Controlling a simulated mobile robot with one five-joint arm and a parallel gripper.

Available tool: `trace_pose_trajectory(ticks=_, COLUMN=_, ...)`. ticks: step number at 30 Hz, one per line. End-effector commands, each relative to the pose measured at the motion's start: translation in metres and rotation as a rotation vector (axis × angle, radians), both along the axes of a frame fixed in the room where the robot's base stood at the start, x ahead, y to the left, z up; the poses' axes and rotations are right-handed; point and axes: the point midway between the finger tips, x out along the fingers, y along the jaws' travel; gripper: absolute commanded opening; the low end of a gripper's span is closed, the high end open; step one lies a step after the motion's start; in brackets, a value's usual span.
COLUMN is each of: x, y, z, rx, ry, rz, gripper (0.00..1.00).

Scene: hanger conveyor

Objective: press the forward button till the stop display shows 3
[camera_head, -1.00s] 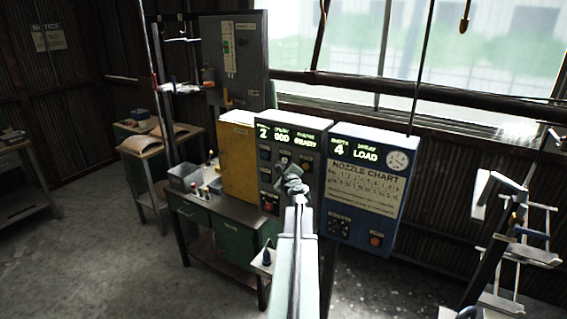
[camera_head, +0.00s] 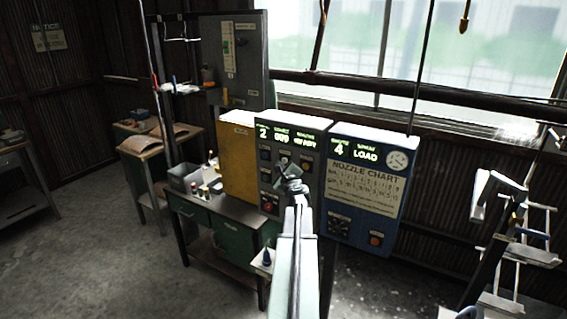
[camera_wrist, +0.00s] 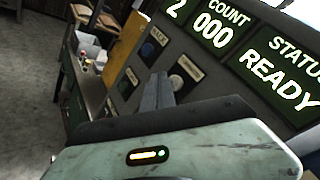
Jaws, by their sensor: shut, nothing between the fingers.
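The grey control panel (camera_head: 293,150) stands ahead with a row of green-lit displays along its top. Its leftmost display (camera_head: 263,133) reads 2, and in the wrist view the displays beside it read COUNT 000 and STATUS READY (camera_wrist: 275,72). In the head view my gripper (camera_head: 290,180) covers part of the panel's lower face. I cannot tell whether it touches a button.
A blue box with a nozzle chart (camera_head: 365,185) and a display reading 4 LOAD adjoins the panel on the right. A yellow box (camera_head: 237,160) adjoins it on the left. A bench with a grey bin (camera_head: 183,177) and small bottles stands at left. Open floor lies front left.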

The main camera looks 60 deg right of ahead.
Motion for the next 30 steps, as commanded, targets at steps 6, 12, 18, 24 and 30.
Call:
trace_pose_trajectory(ticks=6, x=0.0, y=-0.001, z=0.0, rx=0.0, ry=0.0, rz=0.0, gripper=0.0)
trace_pose_trajectory(ticks=12, x=-0.001, y=-0.009, z=0.0, rx=0.0, ry=0.0, rz=-0.001, gripper=0.0)
trace_pose_trajectory(ticks=18, x=-0.001, y=-0.01, z=0.0, rx=0.0, ry=0.0, rz=0.0, gripper=0.0)
trace_pose_trajectory(ticks=24, x=-0.001, y=-0.01, z=0.0, rx=0.0, ry=0.0, rz=0.0, gripper=0.0)
trace_pose_trajectory(ticks=30, x=-0.001, y=-0.012, z=0.0, rx=0.0, ry=0.0, rz=0.0, gripper=0.0)
